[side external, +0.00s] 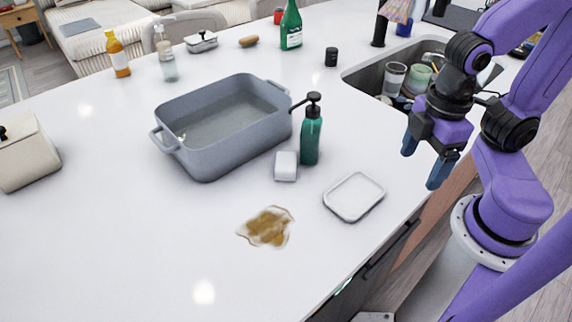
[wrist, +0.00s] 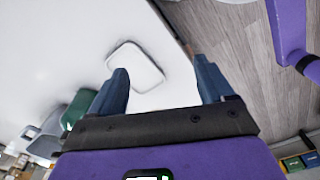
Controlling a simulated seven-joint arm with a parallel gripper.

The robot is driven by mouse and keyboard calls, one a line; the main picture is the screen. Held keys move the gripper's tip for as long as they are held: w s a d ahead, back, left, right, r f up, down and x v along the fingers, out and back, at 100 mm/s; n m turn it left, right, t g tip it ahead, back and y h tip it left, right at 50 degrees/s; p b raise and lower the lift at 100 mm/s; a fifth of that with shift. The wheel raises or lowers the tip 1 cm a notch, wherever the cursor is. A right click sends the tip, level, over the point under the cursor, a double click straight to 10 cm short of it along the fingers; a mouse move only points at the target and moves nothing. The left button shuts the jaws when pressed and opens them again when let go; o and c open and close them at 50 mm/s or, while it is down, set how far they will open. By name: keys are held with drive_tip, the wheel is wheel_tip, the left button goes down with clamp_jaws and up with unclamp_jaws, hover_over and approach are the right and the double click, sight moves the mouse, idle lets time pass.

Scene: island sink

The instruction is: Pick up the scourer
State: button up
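No thing in view is clearly a scourer. A small whitish block (side external: 286,166), possibly the scourer or a bar of soap, lies on the white counter in front of the green pump bottle (side external: 310,132). A shallow white tray (side external: 354,196) lies flat and looks empty, to the right of the block. My gripper (side external: 424,163) is open and empty above the counter's right edge, up and to the right of the tray. In the wrist view, my gripper's two fingers (wrist: 161,78) are spread apart, with the white tray (wrist: 135,66) seen beyond them.
A grey basin (side external: 208,150) stands left of the pump bottle. A brown spill (side external: 267,228) lies in front. The sink (side external: 365,78) holds several cups. Bottles and small items stand along the back, including a brown oblong thing (side external: 248,41). The front-left counter is clear.

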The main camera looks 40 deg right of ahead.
drive_tip(key=w+a+r+m+t+h, duration=0.1)
drive_tip(key=w+a+r+m+h, duration=0.1)
drive_tip(key=w+a+m, duration=0.7)
drive_tip(key=m+t+h, duration=0.2)
drive_tip(key=m, duration=1.1)
hover_over(286, 165)
drive_tip(key=s+a, duration=0.2)
drive_tip(key=f, duration=0.9)
drive_tip(key=shift+w+d+f, duration=0.1)
drive_tip(key=shift+d+f, duration=0.15)
drive_tip(key=shift+f, duration=0.05)
drive_tip(key=shift+x, duration=2.65)
drive_tip(key=shift+w+a, duration=0.1)
drive_tip(key=shift+w, duration=0.05)
drive_tip(key=c, duration=1.1)
